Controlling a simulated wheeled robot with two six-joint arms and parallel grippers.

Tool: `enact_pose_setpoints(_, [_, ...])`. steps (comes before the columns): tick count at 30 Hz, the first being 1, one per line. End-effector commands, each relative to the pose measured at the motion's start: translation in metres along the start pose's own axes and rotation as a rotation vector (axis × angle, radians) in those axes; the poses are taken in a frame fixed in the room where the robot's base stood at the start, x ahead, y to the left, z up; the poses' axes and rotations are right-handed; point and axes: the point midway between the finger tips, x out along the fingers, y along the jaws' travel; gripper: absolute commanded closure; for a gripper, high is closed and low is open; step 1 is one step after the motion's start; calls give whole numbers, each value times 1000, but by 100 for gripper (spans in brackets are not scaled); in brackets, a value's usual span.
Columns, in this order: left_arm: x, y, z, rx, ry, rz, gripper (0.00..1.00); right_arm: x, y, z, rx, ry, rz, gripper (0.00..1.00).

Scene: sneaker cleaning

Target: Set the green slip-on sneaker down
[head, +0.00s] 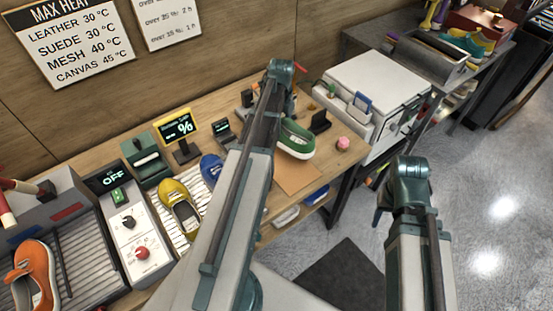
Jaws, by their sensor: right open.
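The green slip-on sneaker (296,140), with a white sole, is at the right part of the wooden bench, at the back edge of a brown mat (297,176). My left arm crosses the picture in front of its left side; whether the shoe bears fully on the bench I cannot tell. My left gripper is hidden behind that arm. My right arm stands at the right, off the bench. Its gripper (379,193) shows only in part beside the arm, open, apart from the sneaker, with nothing seen in it.
A yellow shoe (179,207) and a blue shoe (211,169) lie on a slatted rack. An orange shoe (34,276) is at the far left beside a control box (135,235) reading OFF. A percent display (180,130), a pink item (343,143) and a white machine (375,90) stand farther back.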

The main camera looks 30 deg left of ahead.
Motion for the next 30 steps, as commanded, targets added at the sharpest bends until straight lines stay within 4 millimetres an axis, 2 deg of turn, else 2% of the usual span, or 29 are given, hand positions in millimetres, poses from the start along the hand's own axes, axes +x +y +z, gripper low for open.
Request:
enact_pose_setpoints(3, [2, 0, 0, 147, 0, 0, 86, 2, 0, 0, -1, 0, 0, 50])
enact_pose_setpoints(6, [3, 0, 0, 223, 0, 0, 86, 3, 0, 0, -1, 0, 0, 50])
enact_pose_setpoints(16, [9, 0, 0, 269, 0, 0, 86, 9, -1, 0, 0, 0, 0, 50])
enact_pose_setpoints(27, [61, 0, 0, 267, 0, 0, 86, 61, -6, -4, 1, 0, 0, 50])
enact_pose_setpoints(30, [68, 0, 0, 267, 0, 0, 86, 67, -6, -4, 1, 0, 0, 50])
